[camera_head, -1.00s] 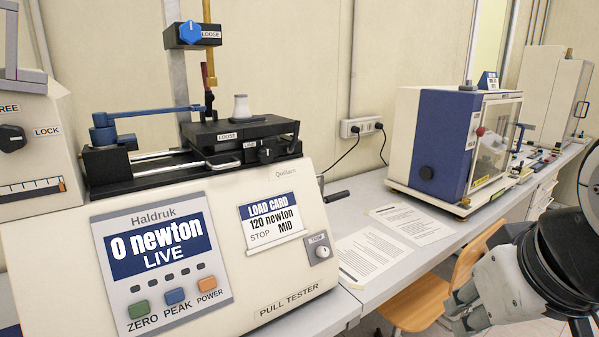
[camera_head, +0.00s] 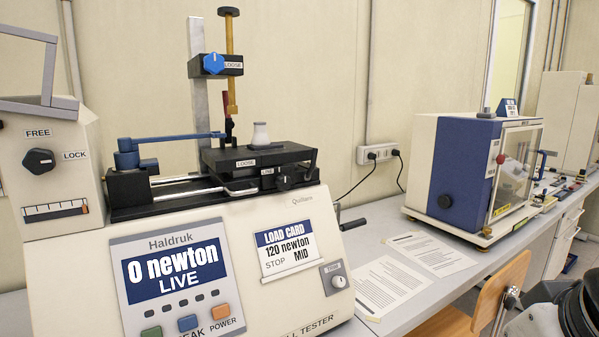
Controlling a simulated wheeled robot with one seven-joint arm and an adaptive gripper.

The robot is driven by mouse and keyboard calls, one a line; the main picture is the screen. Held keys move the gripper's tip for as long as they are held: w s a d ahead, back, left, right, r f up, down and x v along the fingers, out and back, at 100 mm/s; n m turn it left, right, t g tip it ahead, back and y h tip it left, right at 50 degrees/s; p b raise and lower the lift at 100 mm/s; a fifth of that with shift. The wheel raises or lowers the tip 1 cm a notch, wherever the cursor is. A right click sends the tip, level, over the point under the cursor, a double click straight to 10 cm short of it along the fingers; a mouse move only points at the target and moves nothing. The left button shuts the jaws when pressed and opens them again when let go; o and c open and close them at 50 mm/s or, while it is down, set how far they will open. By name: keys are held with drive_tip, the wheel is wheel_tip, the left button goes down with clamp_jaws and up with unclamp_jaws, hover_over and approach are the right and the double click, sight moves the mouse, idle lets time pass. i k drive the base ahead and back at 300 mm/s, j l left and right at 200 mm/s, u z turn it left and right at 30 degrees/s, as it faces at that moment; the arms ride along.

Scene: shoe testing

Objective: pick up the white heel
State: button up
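A small white tapered piece, which looks like the white heel (camera_head: 260,134), stands upright on the black plate (camera_head: 232,160) on top of the pull tester (camera_head: 85,250). A blue-knobbed clamp block (camera_head: 215,66) on a brass rod hangs above the plate, a little left of the heel. My gripper (camera_head: 534,321) shows only in part at the bottom right edge, far from the heel. Its fingertips are cut off below the picture, so I cannot see whether it is open.
A blue and cream machine (camera_head: 465,175) with a clear door stands on the bench at right. Printed sheets (camera_head: 385,285) lie on the bench between the machines. A wooden chair (camera_head: 495,290) is at the bench's front edge. A crank handle (camera_head: 352,224) juts from the tester's right side.

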sight(260, 140)
drive_tip(key=i+l+u, duration=0.75)
drive_tip(key=i+l, duration=0.15)
